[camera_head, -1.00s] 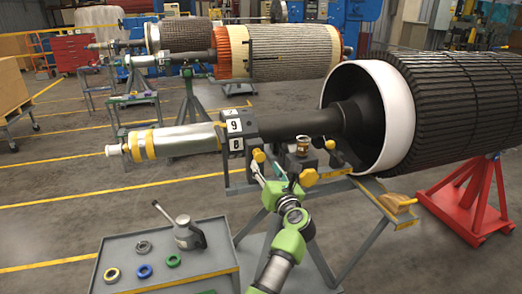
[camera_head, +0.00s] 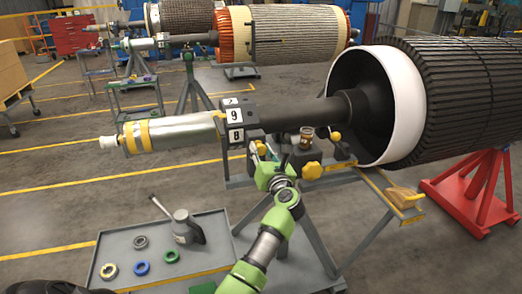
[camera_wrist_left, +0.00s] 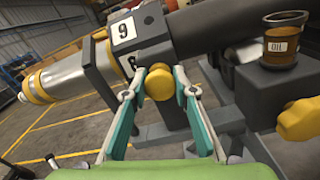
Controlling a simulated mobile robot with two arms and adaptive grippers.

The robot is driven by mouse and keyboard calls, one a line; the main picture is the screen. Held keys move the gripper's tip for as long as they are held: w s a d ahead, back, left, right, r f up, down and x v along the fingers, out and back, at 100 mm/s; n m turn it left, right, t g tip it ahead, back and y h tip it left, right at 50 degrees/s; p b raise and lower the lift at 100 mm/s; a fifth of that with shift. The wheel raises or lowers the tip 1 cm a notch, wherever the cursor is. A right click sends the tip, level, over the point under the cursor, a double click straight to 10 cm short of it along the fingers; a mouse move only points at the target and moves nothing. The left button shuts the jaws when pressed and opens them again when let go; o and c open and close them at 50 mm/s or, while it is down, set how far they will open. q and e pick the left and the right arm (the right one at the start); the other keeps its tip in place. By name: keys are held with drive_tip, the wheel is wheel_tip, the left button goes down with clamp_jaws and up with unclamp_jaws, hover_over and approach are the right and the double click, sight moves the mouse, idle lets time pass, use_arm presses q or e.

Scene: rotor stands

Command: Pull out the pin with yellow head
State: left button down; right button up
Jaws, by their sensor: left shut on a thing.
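The pin's round yellow head (camera_head: 260,147) sits at the side of the dark block under the shaft, just below the number plates. In the left wrist view the yellow head (camera_wrist_left: 158,83) is between the fingertips. My left gripper (camera_wrist_left: 161,80) is shut on it, with one teal finger on each side. In the head view my left gripper (camera_head: 264,160) reaches up to the head from below. The pin's shank is hidden behind its head. My right gripper is not in view.
Right of the pin are another yellow knob (camera_head: 312,170) and an oil cup (camera_head: 307,138). A grey tray table (camera_head: 130,262) holds an oil can (camera_head: 187,228) and several rings. The rotor shaft (camera_head: 290,117) runs above, and a red stand (camera_head: 475,195) is at right.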

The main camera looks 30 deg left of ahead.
sight(262, 151)
use_arm(q)
drive_tip(key=shift+p+v, duration=0.3)
drive_tip(key=shift+v, duration=1.45)
drive_tip(key=shift+w+f, duration=0.1)
drive_tip(key=shift+f, duration=0.1)
drive_tip(key=c, duration=1.6)
unclamp_jaws()
drive_tip(key=shift+c, duration=0.2)
drive_tip(key=shift+r, duration=0.15)
wheel_tip(262, 151, up, 10)
